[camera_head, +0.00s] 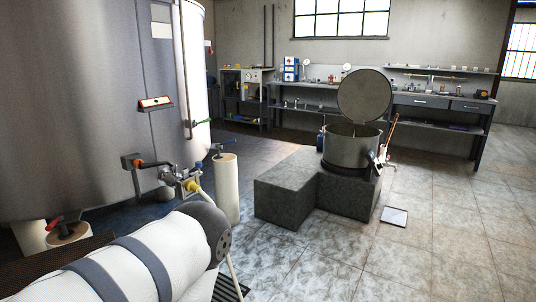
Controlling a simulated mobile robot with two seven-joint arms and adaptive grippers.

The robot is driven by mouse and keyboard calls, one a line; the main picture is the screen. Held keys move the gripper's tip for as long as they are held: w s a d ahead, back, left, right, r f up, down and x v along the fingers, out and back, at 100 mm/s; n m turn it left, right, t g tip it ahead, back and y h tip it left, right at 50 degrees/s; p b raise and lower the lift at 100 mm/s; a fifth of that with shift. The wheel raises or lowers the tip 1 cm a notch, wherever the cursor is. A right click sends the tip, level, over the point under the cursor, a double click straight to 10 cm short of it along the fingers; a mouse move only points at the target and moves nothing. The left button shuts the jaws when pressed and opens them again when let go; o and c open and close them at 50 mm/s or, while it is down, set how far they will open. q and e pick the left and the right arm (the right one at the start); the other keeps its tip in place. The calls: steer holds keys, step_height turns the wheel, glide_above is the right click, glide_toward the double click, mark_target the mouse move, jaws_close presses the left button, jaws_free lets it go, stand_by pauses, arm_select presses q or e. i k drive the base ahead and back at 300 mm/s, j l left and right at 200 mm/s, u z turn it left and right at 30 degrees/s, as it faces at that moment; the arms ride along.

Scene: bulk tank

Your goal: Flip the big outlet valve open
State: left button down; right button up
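A large steel tank (80,100) fills the left side. At its lower right is pipework with a metal valve body (180,178). An orange-red lever or pipe piece (152,164) runs to its left, and a yellow part (192,186) sits at its right. Another red handle (55,222) is low at the far left. I cannot tell for sure which of these is the big outlet valve, nor whether it is open. A white padded cylinder with grey bands and a dark round end crosses in front and hides the floor below the pipework. Neither gripper shows.
A steel pot with raised lid (352,146) stands on a grey stone block (285,190). A workbench (425,100) lines the back wall. The right floor is mostly clear.

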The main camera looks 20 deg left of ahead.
mark_target(154, 164)
steer(key=i+j+u, duration=0.35)
steer(key=i, duration=0.2)
steer(key=i+j+u, duration=0.1)
steer(key=i+u, duration=0.25)
steer(key=i, duration=0.25)
steer(key=i+u, duration=0.35)
steer(key=i, duration=0.25)
